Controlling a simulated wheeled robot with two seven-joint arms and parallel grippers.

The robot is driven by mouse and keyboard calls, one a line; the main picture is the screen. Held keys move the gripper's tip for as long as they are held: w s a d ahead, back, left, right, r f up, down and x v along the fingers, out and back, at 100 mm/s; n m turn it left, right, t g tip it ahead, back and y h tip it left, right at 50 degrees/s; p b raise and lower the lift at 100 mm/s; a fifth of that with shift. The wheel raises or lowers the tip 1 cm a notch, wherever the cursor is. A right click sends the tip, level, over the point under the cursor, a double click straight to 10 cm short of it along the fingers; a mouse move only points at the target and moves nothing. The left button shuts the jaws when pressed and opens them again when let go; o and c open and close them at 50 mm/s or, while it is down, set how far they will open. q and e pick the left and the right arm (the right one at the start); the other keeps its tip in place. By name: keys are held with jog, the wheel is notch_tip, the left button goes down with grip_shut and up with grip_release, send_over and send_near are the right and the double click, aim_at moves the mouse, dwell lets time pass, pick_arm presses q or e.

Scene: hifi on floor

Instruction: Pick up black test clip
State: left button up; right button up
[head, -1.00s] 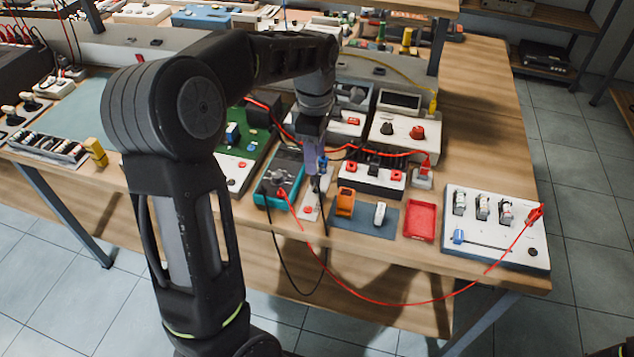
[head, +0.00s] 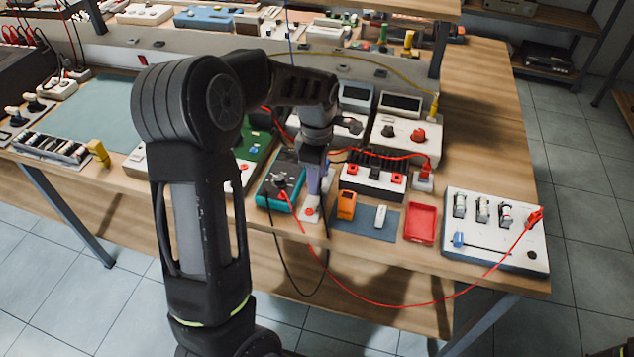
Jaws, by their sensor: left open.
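My left gripper (head: 315,188) points down over the bench, just right of the teal-edged multimeter (head: 279,184). Its fingers are open, though they look small and close together from here. A black lead (head: 283,272) hangs from the multimeter in a loop below the bench edge and rises again toward the spot under my left gripper. The black test clip at its end is hidden or too small to make out among the fingers. A small white plate with a red button (head: 309,211) lies right below the fingers. My right gripper is not in view.
A red lead (head: 372,302) loops from the multimeter to a white fuse board (head: 500,262) at right. A blue mat (head: 352,220) with an orange block (head: 346,204), a red tray (head: 420,223) and a terminal box (head: 371,186) stand close by at right.

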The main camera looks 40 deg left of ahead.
pick_arm(q)
jog(key=shift+f, duration=0.55)
jog(key=shift+c, duration=0.4)
grip_shut()
